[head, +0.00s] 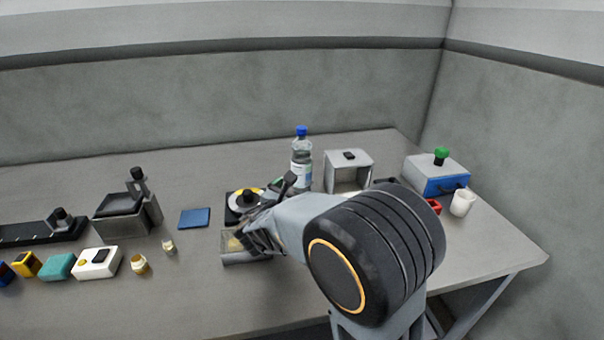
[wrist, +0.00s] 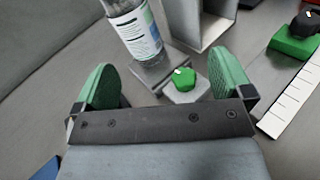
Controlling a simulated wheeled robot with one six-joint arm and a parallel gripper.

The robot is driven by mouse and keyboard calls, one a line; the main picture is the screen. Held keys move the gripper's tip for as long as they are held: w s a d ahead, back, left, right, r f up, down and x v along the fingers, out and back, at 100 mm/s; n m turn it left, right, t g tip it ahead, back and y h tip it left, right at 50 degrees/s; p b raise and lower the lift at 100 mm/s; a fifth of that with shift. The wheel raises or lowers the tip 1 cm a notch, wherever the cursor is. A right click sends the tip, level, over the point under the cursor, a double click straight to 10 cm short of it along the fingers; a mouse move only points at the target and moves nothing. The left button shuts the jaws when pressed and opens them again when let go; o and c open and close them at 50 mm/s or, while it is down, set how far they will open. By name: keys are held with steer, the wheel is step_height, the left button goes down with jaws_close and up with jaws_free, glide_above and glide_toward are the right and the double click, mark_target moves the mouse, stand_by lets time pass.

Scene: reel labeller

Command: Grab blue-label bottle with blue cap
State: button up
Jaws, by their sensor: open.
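The bottle (head: 301,160) is clear, with a blue cap and a white-and-blue label. It stands upright towards the back of the table, left of an open grey box. In the wrist view the bottle (wrist: 134,26) is at the top, beyond the left finger, with its cap out of frame; its label there shows white, blue and green. My gripper (head: 265,212) is open and empty, in front of the bottle and apart from it. In the wrist view my gripper (wrist: 162,82) shows two green-padded fingers spread wide, with a green knob (wrist: 184,79) on a grey block seen between them.
The open grey box (head: 348,162) stands right of the bottle. A black device with a yellow-and-white reel (head: 240,201) and a clear tray (head: 240,259) sit near my gripper. A blue pad (head: 195,218) lies left.

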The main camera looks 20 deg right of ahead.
mark_target(301, 164)
steer(key=w+d+n, duration=0.1)
steer(key=w+d, duration=0.1)
steer(key=w, duration=0.2)
steer(key=w+d+t, duration=0.1)
steer(key=w+d, duration=0.2)
steer(key=w, duration=0.1)
steer(key=w+d+n+t, duration=0.1)
steer(key=w+d, duration=0.1)
steer(key=w, duration=0.2)
steer(key=shift+w+d+n+y+p, duration=0.2)
steer(key=shift+n+y+p, duration=0.1)
steer(key=shift+p, duration=0.1)
steer(key=c, duration=1.2)
steer(key=shift+c, duration=0.8)
